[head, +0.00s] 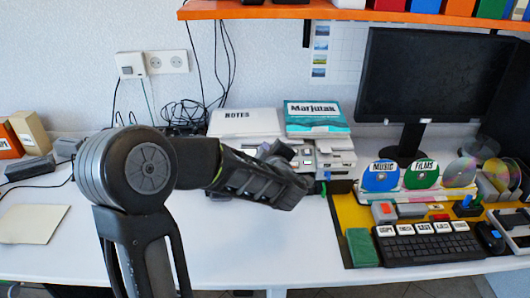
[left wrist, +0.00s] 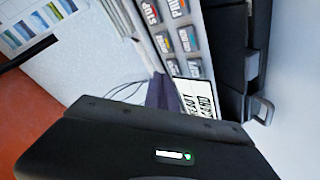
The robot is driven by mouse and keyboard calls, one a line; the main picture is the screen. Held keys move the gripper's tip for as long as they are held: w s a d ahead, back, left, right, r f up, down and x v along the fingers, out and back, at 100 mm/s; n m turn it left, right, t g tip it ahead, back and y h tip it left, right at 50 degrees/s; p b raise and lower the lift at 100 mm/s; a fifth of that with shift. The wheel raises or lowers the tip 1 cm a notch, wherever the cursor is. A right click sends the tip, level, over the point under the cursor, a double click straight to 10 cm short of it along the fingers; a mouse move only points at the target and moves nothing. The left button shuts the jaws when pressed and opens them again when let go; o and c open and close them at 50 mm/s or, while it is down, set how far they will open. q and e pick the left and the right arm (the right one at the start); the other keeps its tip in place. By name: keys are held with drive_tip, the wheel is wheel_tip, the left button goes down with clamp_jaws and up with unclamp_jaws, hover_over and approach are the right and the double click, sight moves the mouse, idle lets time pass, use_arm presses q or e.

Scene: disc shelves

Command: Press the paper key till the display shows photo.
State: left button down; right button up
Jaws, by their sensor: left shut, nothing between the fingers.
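The light grey printer (head: 335,158) stands on the desk under a teal-topped box; its panel (left wrist: 172,52) fills the upper middle of the left wrist view. Several grey keys sit in two rows; one is labelled STOP (left wrist: 150,11). The other labels are too blurred to tell the paper key. Beside the keys, the white display (left wrist: 197,97) shows two lines, seemingly READY and CARD, partly hidden. My left gripper (head: 279,149) is in front of the printer. In the left wrist view its dark fingertips (left wrist: 163,92) are shut, empty, close to the display; contact is unclear.
To the right are a monitor (head: 433,75), a keyboard (head: 430,243) and upright discs (head: 421,174). An orange shelf (head: 290,11) hangs above. The desk front is clear.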

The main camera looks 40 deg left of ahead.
use_arm(q)
drive_tip(key=shift+s+d+r+p, duration=0.3)
drive_tip(key=shift+r+p, duration=0.3)
drive_tip(key=shift+r, duration=0.15)
drive_tip(key=shift+s+d+r+p, duration=0.2)
drive_tip(key=shift+s+r+p, duration=0.15)
drive_tip(key=shift+r+p, duration=0.3)
drive_tip(key=shift+s+d+r+p, duration=0.3)
drive_tip(key=shift+r+p, duration=0.25)
drive_tip(key=shift+r, duration=0.25)
